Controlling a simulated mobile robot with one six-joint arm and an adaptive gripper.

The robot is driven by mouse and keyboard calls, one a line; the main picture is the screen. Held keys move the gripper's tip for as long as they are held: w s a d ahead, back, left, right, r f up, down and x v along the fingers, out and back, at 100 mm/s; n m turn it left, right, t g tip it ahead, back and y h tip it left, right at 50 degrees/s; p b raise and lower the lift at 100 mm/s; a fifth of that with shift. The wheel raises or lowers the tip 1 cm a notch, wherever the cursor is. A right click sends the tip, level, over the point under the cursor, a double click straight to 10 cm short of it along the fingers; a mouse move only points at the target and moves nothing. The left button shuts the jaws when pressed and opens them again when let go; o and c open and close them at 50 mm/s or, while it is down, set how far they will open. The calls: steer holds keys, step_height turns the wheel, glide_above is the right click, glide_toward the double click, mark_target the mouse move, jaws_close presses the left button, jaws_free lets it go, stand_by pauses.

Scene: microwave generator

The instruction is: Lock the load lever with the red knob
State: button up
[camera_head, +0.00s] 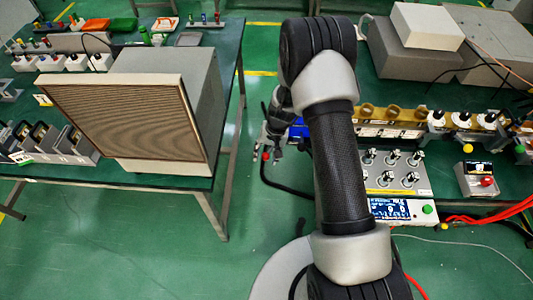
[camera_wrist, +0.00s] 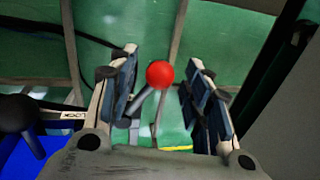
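The load lever's red knob (camera_wrist: 160,74) sits on a grey rod (camera_wrist: 143,103) that tilts up to the right in the wrist view. My gripper (camera_wrist: 165,62) is open, with one finger on each side of the knob. Gaps show between the knob and both fingers; contact cannot be seen. A "LOCK" label (camera_wrist: 70,115) lies left of the fingers. In the head view the red knob (camera_head: 265,157) shows small beside my gripper (camera_head: 273,148), partly hidden by my arm. The lever's base is hidden.
A blue unit (camera_wrist: 22,160) with a black knob (camera_wrist: 18,113) is close on the left in the wrist view. In the head view, a panel with a lit display (camera_head: 389,208) stands right of my arm. A large grey box (camera_head: 130,115) stands on the left table; green floor lies between.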

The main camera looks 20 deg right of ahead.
jaws_close()
stand_by(0.3)
steer(key=shift+d, duration=0.1)
stand_by(0.4)
steer(key=s+d+n+g+b, duration=0.1)
steer(key=d+n+b, duration=0.4)
steer(key=n, duration=0.5)
steer(key=shift+s+d+n+g+b, duration=0.3)
steer(key=shift+s+d+g+b, duration=0.1)
steer(key=shift+b, duration=0.05)
stand_by(0.4)
